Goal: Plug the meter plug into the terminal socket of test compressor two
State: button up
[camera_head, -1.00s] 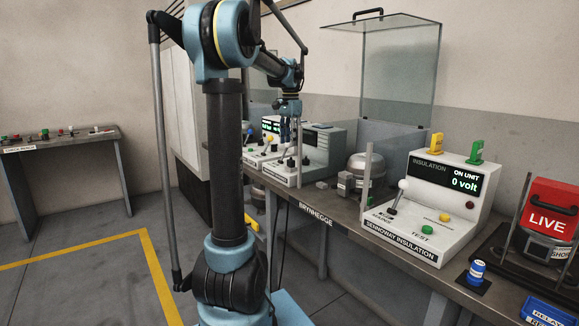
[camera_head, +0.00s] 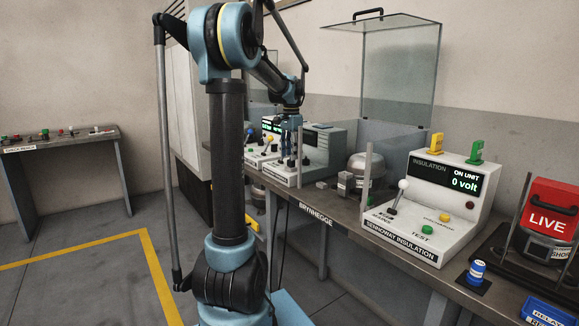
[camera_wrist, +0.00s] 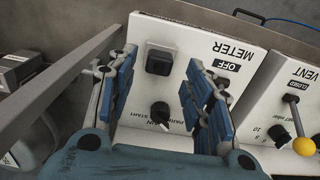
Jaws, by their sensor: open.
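My gripper (camera_wrist: 162,62) is open and empty in the wrist view, its blue-padded fingers apart above the white METER panel (camera_wrist: 195,45). A black block (camera_wrist: 159,61), apparently the meter plug, stands on the panel between the fingertips; no grip on it shows. In the head view my gripper (camera_head: 291,148) is over the instruments at the back of the bench, and the plug cannot be made out. A grey domed compressor (camera_head: 367,168) with a small box (camera_head: 346,183) at its side stands to the right. Which compressor is number two, and its socket, cannot be told.
A black knob (camera_wrist: 160,112) stands on the panel close to the fingers. The VENT panel with a yellow-knobbed lever (camera_wrist: 304,146) is at right. A grey post (camera_wrist: 70,70) crosses at left. The insulation tester (camera_head: 430,205) stands further right on the bench (camera_head: 330,222).

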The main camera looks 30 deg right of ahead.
jog(key=shift+f, duration=1.7)
grip_shut()
jog(key=shift+r, duration=0.15)
jog(key=shift+r, duration=2.85)
